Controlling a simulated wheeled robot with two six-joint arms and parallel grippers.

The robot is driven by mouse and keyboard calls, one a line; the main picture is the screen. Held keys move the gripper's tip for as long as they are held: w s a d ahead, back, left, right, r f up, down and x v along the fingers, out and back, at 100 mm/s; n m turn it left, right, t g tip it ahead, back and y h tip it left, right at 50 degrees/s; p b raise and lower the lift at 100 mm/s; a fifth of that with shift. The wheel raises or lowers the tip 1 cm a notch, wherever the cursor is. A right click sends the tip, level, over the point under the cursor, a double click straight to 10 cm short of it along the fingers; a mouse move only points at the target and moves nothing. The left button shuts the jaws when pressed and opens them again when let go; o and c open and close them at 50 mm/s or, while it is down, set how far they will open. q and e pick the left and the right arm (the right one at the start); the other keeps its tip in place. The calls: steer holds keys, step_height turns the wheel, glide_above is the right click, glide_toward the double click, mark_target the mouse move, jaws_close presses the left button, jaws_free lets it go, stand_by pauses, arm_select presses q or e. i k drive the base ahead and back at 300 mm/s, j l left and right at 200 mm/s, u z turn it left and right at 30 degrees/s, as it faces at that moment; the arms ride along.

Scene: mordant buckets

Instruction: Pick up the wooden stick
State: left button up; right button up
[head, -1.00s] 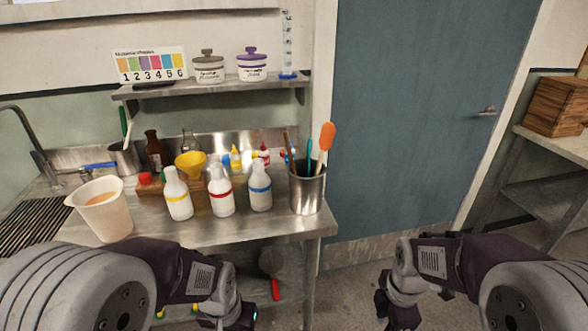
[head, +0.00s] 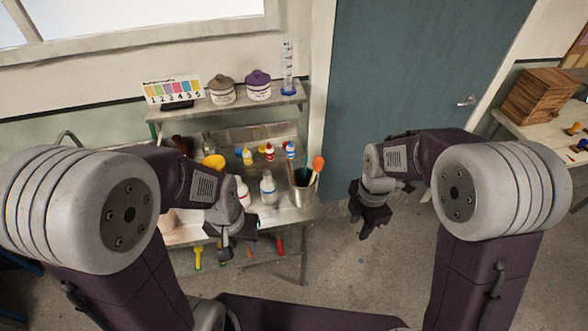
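A thin brown stick (head: 292,173), which looks like the wooden stick, leans in a metal cup (head: 303,196) at the right end of the steel bench. A teal-handled tool and an orange spatula (head: 318,163) stand in the same cup. The stick's lower part is hidden inside the cup. My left gripper (head: 238,250) hangs in front of the bench, left of the cup and apart from it; its fingers look parted and empty. My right gripper (head: 361,228) is right of the cup, before the door, with its fingers parted and empty.
White bottles (head: 268,188) stand left of the cup, partly hidden by my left arm. A yellow funnel (head: 213,162) is farther left. A shelf (head: 265,104) with two lidded jars overhangs the back. Floor right of the bench is clear. A side table (head: 545,130) stands at right.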

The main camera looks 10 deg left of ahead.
mark_target(288, 159)
steer(key=i+j, duration=0.35)
steer(key=j, duration=0.15)
steer(key=i+j, duration=0.4)
steer(key=j, duration=0.1)
